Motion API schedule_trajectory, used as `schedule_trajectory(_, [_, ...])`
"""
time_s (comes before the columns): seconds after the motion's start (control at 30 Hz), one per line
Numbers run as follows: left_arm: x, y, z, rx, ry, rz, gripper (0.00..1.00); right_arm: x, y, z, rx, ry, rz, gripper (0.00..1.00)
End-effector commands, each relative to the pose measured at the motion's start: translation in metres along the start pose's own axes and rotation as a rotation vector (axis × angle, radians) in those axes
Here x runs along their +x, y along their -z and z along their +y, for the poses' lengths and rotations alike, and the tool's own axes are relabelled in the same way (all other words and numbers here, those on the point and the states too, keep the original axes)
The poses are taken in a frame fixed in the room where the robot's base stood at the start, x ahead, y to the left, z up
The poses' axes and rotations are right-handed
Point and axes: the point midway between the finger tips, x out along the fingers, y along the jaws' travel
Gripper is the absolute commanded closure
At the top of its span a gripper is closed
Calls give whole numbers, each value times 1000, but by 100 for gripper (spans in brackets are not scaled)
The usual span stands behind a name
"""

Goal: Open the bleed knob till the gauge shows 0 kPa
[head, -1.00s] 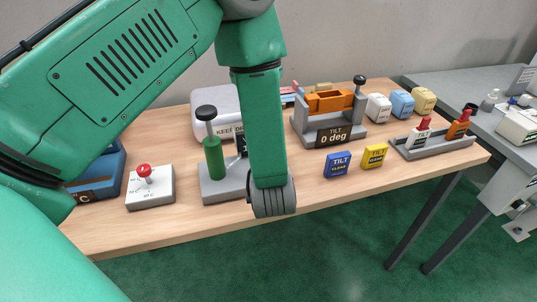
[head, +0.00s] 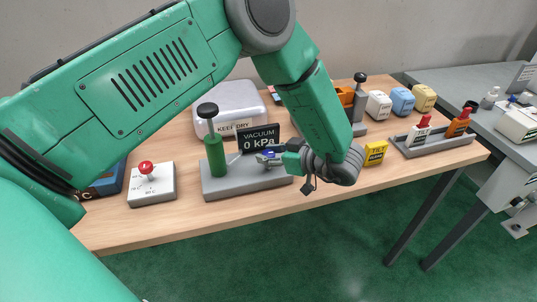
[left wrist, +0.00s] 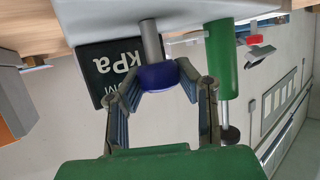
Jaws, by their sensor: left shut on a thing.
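The vacuum gauge (head: 258,139) stands on a grey base (head: 240,183) and reads "0 kPa" in the head view. Beside it is a green pump cylinder (head: 215,158) with a black top knob. The blue bleed knob (left wrist: 158,76) sits on a grey stem in the left wrist view, between the fingers of my left gripper (left wrist: 160,84). The gripper is shut on the knob, and it also shows at the right end of the base in the head view (head: 282,158). My right gripper is not in view.
A white case (head: 228,102) marked "KEEP DRY" stands behind the gauge. A red-knobbed switch box (head: 150,186) is to the left. A yellow tilt block (head: 375,153) and a grey bottle rack (head: 435,147) lie to the right, near my left wrist.

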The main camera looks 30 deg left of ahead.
Motion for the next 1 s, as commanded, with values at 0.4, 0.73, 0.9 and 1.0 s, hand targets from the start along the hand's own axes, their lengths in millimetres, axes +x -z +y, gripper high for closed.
schedule_trajectory(0.4, [0,-1,1,-55,124,-2,100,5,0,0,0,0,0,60])
schedule_trajectory(0.73, [-1,0,1,-59,133,-2,100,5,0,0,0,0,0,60])
schedule_trajectory(0.9, [-1,0,2,-60,132,-2,59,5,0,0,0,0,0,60])
schedule_trajectory(1.0, [0,0,1,-59,132,-1,50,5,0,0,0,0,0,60])
